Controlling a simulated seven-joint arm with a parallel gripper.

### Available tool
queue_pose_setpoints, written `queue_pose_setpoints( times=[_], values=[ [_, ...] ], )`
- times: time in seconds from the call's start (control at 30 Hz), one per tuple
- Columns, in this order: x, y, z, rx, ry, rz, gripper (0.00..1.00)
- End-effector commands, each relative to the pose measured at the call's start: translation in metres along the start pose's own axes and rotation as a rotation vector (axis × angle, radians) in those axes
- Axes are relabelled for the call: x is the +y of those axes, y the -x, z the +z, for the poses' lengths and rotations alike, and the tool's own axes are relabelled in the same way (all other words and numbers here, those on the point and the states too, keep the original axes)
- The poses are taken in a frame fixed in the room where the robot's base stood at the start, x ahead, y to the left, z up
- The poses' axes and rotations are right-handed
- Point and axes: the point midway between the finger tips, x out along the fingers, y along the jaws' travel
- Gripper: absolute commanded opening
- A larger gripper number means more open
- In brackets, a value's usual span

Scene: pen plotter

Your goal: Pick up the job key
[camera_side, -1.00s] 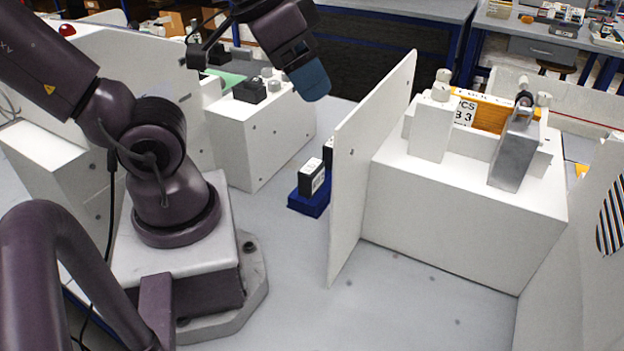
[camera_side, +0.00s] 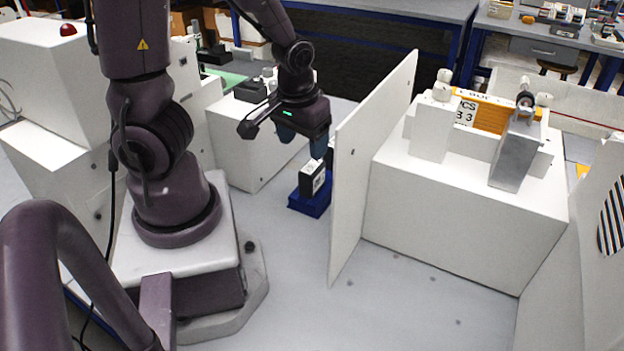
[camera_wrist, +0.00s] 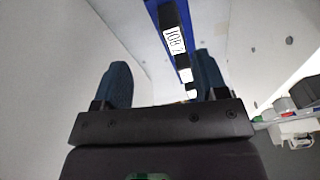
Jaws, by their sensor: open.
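Black job keys with white labels stand in a row in a blue holder (camera_side: 309,205) on the floor of the work area. The nearest key (camera_side: 313,178) shows its label in the side view. In the wrist view a key (camera_wrist: 174,40) has a label that seems to read "JOB 2", and further labels (camera_wrist: 186,76) show below it, between the fingers. My gripper (camera_side: 317,148) points down just above and behind the nearest key, with blue fingers. In the wrist view my gripper (camera_wrist: 163,75) is open, fingers wide apart, nothing held. The far keys are partly hidden by my gripper.
A white upright panel (camera_side: 373,150) stands close to the right of the holder. Beyond it a white block (camera_side: 460,215) carries a fixture with an orange part (camera_side: 490,118). A white block (camera_side: 250,155) stands to the left. Grey floor in front is clear.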

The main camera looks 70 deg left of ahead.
Motion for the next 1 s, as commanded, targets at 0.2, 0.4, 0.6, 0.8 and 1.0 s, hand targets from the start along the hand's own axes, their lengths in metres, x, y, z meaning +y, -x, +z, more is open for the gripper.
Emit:
queue_pose_setpoints(
  times=[0.2, 0.4, 0.6, 0.8, 1.0],
  values=[
    [-0.013, -0.005, -0.023, 0.134, 0.163, 0.005, 0.66],
    [-0.014, -0.014, -0.025, 0.136, 0.173, 0.003, 0.66],
    [-0.014, -0.027, -0.027, 0.133, 0.174, 0.004, 0.66],
    [-0.015, -0.043, -0.029, 0.132, 0.171, 0.001, 0.66],
    [-0.015, -0.062, -0.03, 0.129, 0.172, 0.004, 0.66]
  ],
)
